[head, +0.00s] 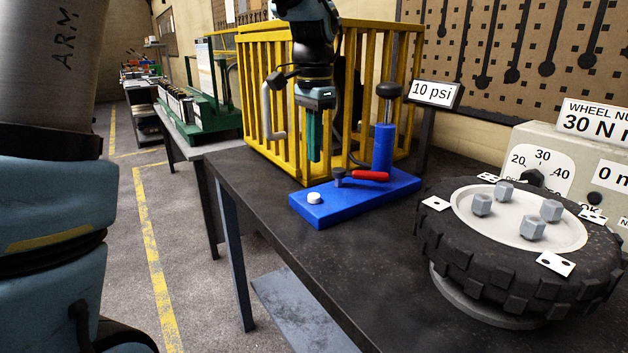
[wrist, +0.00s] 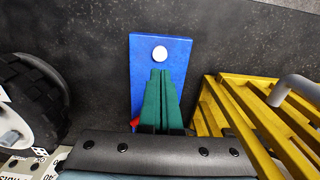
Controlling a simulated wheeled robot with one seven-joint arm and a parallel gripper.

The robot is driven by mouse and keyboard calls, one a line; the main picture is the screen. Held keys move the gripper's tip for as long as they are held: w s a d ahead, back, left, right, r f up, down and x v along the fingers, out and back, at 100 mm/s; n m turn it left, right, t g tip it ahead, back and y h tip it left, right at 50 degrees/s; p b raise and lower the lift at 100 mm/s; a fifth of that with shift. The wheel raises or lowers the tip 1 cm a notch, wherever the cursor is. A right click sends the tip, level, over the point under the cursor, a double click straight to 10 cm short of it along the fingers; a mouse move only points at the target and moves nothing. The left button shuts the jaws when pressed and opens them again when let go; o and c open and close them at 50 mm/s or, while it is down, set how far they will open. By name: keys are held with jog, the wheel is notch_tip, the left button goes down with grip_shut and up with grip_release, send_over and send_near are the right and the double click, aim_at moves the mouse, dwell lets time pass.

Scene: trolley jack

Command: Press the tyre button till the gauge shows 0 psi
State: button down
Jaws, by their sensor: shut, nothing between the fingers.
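The gauge sign (head: 435,93) stands behind the bench items and reads 10 psi. A white round button (head: 314,198) sits at the near left end of a blue base (head: 385,190); I take it for the tyre button, though no label shows. The button also shows in the wrist view (wrist: 159,54), just beyond my fingertips. My gripper (head: 314,158) points down with its green fingers together and empty. In the head view its tips are above the blue base, near the button. In the wrist view the fingers (wrist: 158,72) cover the middle of the base.
A red-handled lever (head: 370,175) and a blue cylinder with a black knob (head: 383,148) stand on the base. A yellow cage (head: 262,105) is close behind my gripper. A tyre with a hub and bolts (head: 520,250) lies at right. The bench front is clear.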

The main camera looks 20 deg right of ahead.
aim_at(313, 196)
notch_tip(313, 196, down, 8)
jog(key=shift+r+p, duration=0.2)
jog(key=shift+p, duration=0.25)
jog(key=shift+f, duration=0.1)
jog(key=shift+s+a+f+b, duration=0.15)
jog(key=shift+f+b, duration=0.15)
jog(key=shift+f, duration=0.7)
notch_tip(313, 196, up, 6)
jog(key=p, duration=0.5)
jog(key=shift+f, duration=0.2)
notch_tip(313, 196, up, 9)
jog(key=b, duration=0.2)
jog(key=shift+d+r, duration=0.2)
